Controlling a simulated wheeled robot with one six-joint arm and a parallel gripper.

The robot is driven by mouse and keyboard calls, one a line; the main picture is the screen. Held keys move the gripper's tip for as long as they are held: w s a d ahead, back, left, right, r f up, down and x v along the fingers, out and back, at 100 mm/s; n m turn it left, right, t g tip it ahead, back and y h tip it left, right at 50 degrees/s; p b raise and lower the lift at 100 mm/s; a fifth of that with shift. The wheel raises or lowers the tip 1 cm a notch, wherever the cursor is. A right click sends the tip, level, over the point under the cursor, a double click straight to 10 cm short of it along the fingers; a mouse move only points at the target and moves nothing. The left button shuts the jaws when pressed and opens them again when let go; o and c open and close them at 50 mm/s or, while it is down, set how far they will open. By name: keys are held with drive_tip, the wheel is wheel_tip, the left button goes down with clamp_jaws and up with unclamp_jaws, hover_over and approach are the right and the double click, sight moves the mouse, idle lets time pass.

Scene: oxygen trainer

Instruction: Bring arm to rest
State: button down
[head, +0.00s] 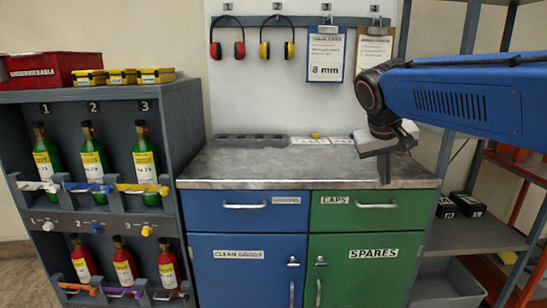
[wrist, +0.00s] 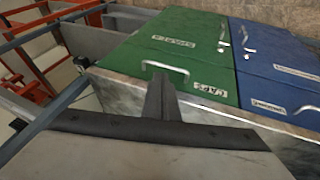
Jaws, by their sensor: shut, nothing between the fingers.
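My gripper (head: 384,170) hangs from my blue arm at the right of the head view. Its fingers point down, in front of the right end of the metal worktop (head: 250,166). The fingers are together and hold nothing. In the wrist view the closed fingers (wrist: 159,97) reach up from the bottom, in front of the green cabinet (wrist: 180,60) and its caps drawer. I cannot tell from these views whether the fingertips touch the worktop edge; they seem apart from it.
A grey rack (head: 100,215) of green and red bottles stands at left. Blue (head: 248,262) and green cabinet fronts are closed. Earmuffs (head: 277,38) and clipboards (head: 326,55) hang on the back board. A grey shelf (head: 470,235) with black boxes stands at right. The worktop is mostly clear.

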drive_tip(key=s+f+y, duration=0.1)
drive_tip(key=s+f, duration=0.9)
drive_tip(key=s, duration=0.2)
drive_tip(key=s+f+y, duration=0.2)
drive_tip(key=s+f, duration=0.8)
drive_tip(key=s, duration=0.2)
drive_tip(key=shift+s+d+t, duration=0.3)
drive_tip(key=shift+s+d, duration=0.1)
idle(0.9)
